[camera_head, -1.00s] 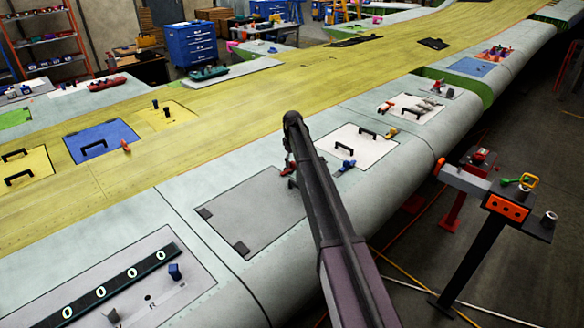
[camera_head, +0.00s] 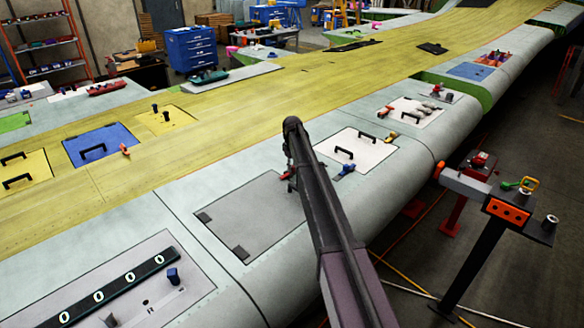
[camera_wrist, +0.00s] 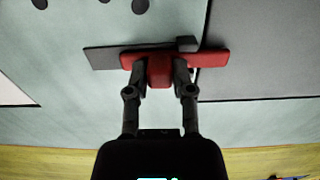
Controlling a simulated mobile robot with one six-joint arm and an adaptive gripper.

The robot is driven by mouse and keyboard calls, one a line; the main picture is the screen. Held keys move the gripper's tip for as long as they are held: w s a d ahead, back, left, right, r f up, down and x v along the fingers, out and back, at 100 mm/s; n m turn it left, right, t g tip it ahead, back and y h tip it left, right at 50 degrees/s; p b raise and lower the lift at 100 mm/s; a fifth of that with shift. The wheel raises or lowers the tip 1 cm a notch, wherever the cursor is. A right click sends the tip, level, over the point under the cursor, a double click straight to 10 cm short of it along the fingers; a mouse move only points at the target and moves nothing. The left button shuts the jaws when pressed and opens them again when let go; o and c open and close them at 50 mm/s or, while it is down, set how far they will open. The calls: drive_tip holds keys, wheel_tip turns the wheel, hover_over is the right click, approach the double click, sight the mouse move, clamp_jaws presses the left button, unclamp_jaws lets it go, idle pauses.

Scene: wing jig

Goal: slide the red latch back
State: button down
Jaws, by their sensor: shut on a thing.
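The red latch (camera_wrist: 212,59) is a flat red bar with a raised red knob, seen in the wrist view. It lies along a dark base strip (camera_wrist: 100,58), and its right end overlaps the edge of a grey panel (camera_wrist: 260,60). A small dark block (camera_wrist: 187,43) sits at the bar's upper edge. My gripper (camera_wrist: 160,70) is shut on the knob, with one finger on each side. In the head view the latch (camera_head: 287,174) shows only as a small red patch beside my arm, at the grey panel's (camera_head: 250,215) upper right corner; my arm hides part of this area.
A white panel (camera_head: 372,158) with black handles and a blue latch (camera_head: 345,169) lies just right of my arm. A stand with an orange block (camera_head: 507,212) stands off the wing at right.

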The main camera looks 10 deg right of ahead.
drive_tip(key=w+d, duration=0.2)
drive_tip(key=d, duration=0.1)
drive_tip(key=shift+w+d, duration=0.1)
drive_tip(key=shift+w, duration=0.1)
drive_tip(key=shift+c, duration=2.4)
unclamp_jaws()
drive_tip(key=shift+d, duration=0.1)
drive_tip(key=shift+s+a, duration=0.1)
drive_tip(key=shift+a, duration=0.1)
